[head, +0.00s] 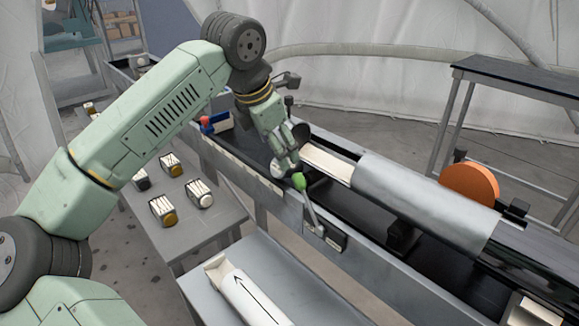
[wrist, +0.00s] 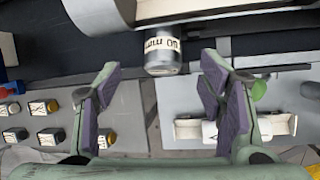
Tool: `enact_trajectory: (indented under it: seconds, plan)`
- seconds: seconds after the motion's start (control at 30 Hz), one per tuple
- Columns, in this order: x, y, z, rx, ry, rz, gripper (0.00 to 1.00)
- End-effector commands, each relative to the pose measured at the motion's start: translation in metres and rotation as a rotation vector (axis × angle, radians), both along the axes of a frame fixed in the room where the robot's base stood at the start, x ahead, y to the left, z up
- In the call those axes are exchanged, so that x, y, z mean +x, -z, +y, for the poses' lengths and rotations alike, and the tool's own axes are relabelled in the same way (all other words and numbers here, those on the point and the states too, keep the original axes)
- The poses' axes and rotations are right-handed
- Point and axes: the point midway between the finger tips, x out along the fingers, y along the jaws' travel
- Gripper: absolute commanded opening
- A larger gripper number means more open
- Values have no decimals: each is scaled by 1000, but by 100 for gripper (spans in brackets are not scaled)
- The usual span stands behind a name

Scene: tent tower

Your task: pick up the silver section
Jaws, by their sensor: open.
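A long silver cylindrical section (head: 420,200) lies in the launcher-like trough, right of my gripper (head: 288,160). A white cylinder part (head: 328,162) joins its left end. In the wrist view, the rounded metal body (wrist: 98,12) crosses the top edge, and a short grey cylinder with a lettered white band (wrist: 162,52) shows beyond the fingers. I cannot tell whether either is the silver section. My gripper (wrist: 160,88) is open, with both purple pads apart and nothing between them. In the head view its fingertips are partly hidden near the trough's front wall.
A lever with a green knob (head: 299,182) stands close to my gripper at the trough's front wall. Several small canisters stand on a grey table (head: 215,228) at left. A white tube with an arrow (head: 245,296) lies on a nearer table. An orange disc (head: 470,185) is behind the trough.

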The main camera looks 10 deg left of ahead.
Motion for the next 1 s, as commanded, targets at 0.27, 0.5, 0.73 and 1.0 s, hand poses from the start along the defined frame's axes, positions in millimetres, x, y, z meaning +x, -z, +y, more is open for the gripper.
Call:
enact_trajectory:
  seconds: [0.27,0.5,0.73,1.0]
  plan:
    - [13,28,-6,-3,4,-2,63]
    - [26,52,-16,-5,6,1,63]
    - [35,74,-18,-4,3,-3,63]
    - [36,75,-18,-2,3,-3,59]
